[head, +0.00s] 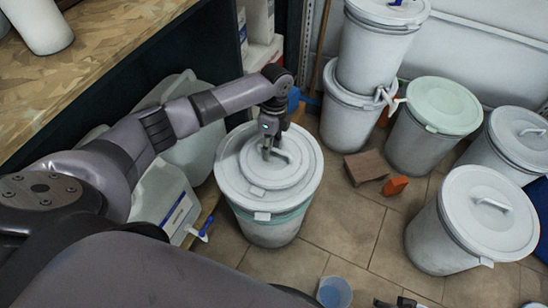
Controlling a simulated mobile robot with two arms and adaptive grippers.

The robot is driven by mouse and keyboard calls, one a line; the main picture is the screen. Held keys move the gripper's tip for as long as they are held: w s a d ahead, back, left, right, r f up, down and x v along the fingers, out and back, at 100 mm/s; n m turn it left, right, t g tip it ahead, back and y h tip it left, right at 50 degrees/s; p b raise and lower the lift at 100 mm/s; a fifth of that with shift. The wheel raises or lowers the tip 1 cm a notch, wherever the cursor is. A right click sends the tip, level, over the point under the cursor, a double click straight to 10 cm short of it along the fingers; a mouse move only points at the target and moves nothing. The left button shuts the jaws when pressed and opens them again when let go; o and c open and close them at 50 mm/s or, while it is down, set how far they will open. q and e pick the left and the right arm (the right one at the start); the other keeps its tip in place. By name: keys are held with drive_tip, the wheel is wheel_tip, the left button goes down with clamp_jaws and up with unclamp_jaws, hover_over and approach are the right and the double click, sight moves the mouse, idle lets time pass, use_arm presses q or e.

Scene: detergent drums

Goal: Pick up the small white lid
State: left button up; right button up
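The small white lid (258,177) is round and lies flat on the larger lid of a white drum (262,231) near the middle of the head view. It has a raised handle across its top. My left gripper (268,153) points down at this handle, with its fingertips at or just above it. The fingers overlap the handle, so I cannot tell whether they are open or shut on it. A small dark part of my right gripper (398,303) shows at the bottom edge; its fingers are not clear.
Several lidded white drums stand at the right, including a front one (437,243) and a green-lidded one (418,139). A brown block (367,166) and an orange object (395,186) lie on the tiled floor. A wooden worktop (95,45) is at upper left. A jug (165,200) stands left of the drum.

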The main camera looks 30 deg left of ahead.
use_arm(q)
drive_tip(key=shift+c, duration=0.5)
clamp_jaws()
drive_tip(key=shift+r, duration=0.1)
